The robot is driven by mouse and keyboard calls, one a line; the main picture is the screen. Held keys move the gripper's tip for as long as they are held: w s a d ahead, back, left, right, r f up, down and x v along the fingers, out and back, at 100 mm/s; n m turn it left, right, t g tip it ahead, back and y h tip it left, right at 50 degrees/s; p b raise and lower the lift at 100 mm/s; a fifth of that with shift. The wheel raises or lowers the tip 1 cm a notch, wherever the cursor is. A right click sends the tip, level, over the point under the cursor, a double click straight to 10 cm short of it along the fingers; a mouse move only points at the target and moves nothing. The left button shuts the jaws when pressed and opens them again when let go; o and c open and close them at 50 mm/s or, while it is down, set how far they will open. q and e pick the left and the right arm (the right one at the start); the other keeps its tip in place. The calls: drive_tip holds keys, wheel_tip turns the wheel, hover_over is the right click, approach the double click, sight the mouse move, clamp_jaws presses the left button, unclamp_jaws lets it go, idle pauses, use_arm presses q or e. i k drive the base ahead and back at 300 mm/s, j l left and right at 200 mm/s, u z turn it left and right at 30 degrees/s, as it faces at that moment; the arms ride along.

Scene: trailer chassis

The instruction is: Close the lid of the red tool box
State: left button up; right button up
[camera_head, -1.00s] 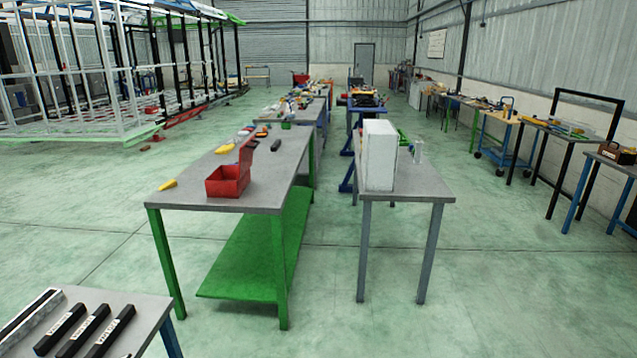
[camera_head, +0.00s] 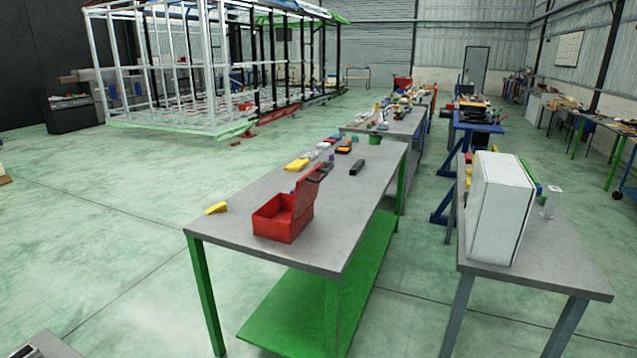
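The red tool box (camera_head: 281,222) stands on the near part of the grey table top with green legs. Its lid (camera_head: 310,193) is raised, standing up along the right side of the box, and the box is open at the top. Neither of my grippers shows in the head view.
The grey table (camera_head: 233,231) also bears a yellow item (camera_head: 216,208) and several tools farther back. A second table (camera_head: 535,275) at the right holds a white cabinet (camera_head: 498,208). A grey table corner (camera_head: 45,345) shows at bottom left. Green floor (camera_head: 110,230) at the left is clear.

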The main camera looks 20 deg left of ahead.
sight(307, 188)
drive_tip(key=i+j+u, duration=0.1)
drive_tip(key=i+u, duration=0.3)
drive_tip(key=i, duration=0.35)
drive_tip(key=i+l+u, duration=0.15)
drive_tip(key=i+u, duration=0.25)
drive_tip(key=i, duration=0.3)
drive_tip(key=i+u, duration=0.1)
drive_tip(key=u, duration=0.25)
